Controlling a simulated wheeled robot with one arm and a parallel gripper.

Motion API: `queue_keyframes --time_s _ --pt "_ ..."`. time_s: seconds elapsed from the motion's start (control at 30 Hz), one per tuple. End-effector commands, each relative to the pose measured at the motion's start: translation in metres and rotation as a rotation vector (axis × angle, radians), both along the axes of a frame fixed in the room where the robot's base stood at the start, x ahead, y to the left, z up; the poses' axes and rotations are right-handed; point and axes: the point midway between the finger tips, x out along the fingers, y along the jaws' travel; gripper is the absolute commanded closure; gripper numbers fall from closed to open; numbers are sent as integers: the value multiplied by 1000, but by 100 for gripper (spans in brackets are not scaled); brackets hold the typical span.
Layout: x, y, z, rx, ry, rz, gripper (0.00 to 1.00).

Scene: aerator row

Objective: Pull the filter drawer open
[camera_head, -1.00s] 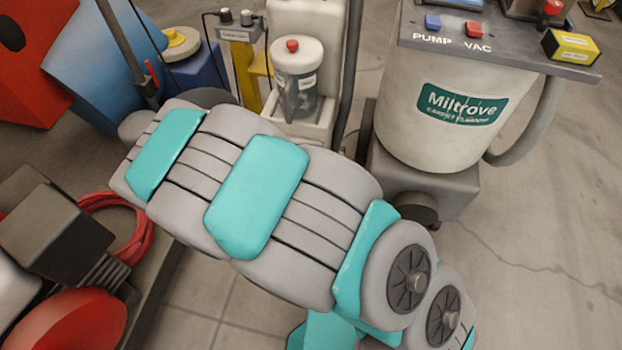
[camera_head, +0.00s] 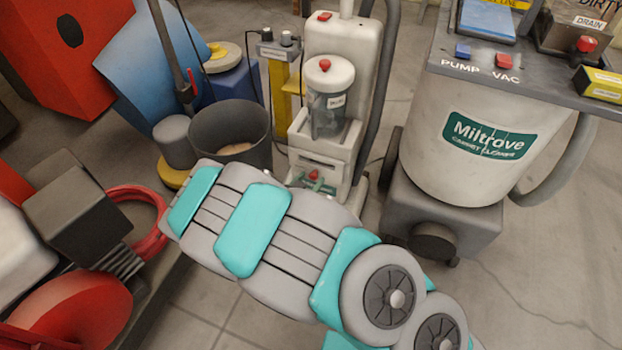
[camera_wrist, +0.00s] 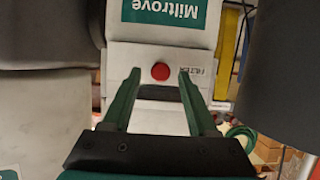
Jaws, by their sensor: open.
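The filter drawer front is a pale panel low on the small upright white machine (camera_head: 340,45). In the head view its red knob (camera_head: 313,174) and a dark slot above it show, partly bordered by my arm. In the wrist view, which shows the machine upside down, the drawer front (camera_wrist: 190,95) has the red knob (camera_wrist: 160,71), a FILTER label (camera_wrist: 196,79) and a dark slot (camera_wrist: 160,92). My gripper (camera_wrist: 158,74) is open and empty, its green fingers pointing at the drawer, one either side of the knob and slot. Contact cannot be told.
A dark grey bin (camera_head: 222,128) stands left of the machine. A large Miltrove cleaner (camera_head: 440,135) stands to its right. A red hose coil (camera_head: 150,240) and red machinery lie at left. Grey floor is clear at lower right.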

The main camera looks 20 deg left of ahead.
Motion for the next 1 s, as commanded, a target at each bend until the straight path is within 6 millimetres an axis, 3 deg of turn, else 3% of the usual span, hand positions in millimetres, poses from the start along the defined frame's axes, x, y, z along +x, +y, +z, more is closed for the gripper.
queue_keyframes --time_s 0.47,1.0 --pt "10 0 -4 1 0 3 41" --pt "10 0 -4 2 0 1 99"
